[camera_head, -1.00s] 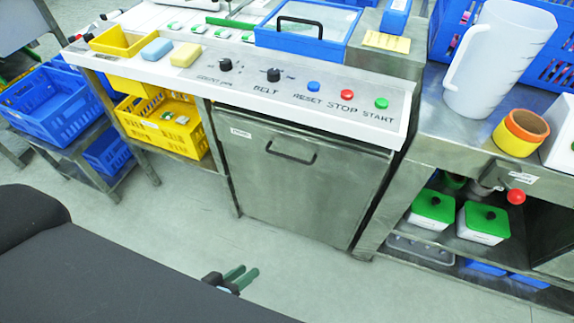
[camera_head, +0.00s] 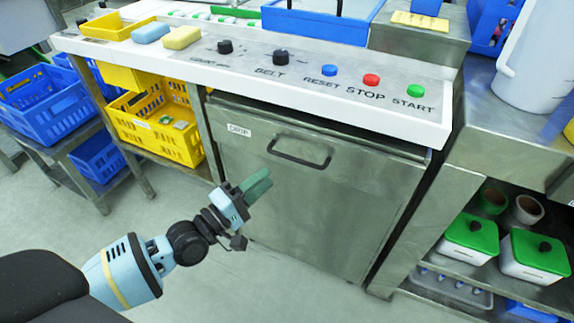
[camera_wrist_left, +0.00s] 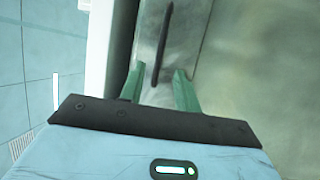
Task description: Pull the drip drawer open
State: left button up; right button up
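The drip drawer (camera_head: 310,195) is a steel front below the control panel, with a small label reading DRIP at its upper left. It looks shut, under a dark gap below the panel. Its dark bar handle (camera_head: 299,154) is near the top of the front. My left gripper (camera_head: 256,186) is below and left of the handle, apart from it. In the left wrist view its two green fingers (camera_wrist_left: 158,88) are spread with nothing between them, and the handle (camera_wrist_left: 162,42) shows beyond them. My right gripper is not in view.
The control panel (camera_head: 205,64) overhangs the drawer, with knobs and blue, red and green buttons. A yellow crate (camera_head: 155,125) is on the left shelf. Green-lidded containers (camera_head: 470,240) stand on the right shelf. The floor before the drawer is clear.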

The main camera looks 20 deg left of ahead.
pick_arm(q)
jog(key=x, duration=0.7)
jog(key=shift+w+d+b, duration=0.2)
jog(key=shift+w+b, duration=0.15)
grip_shut()
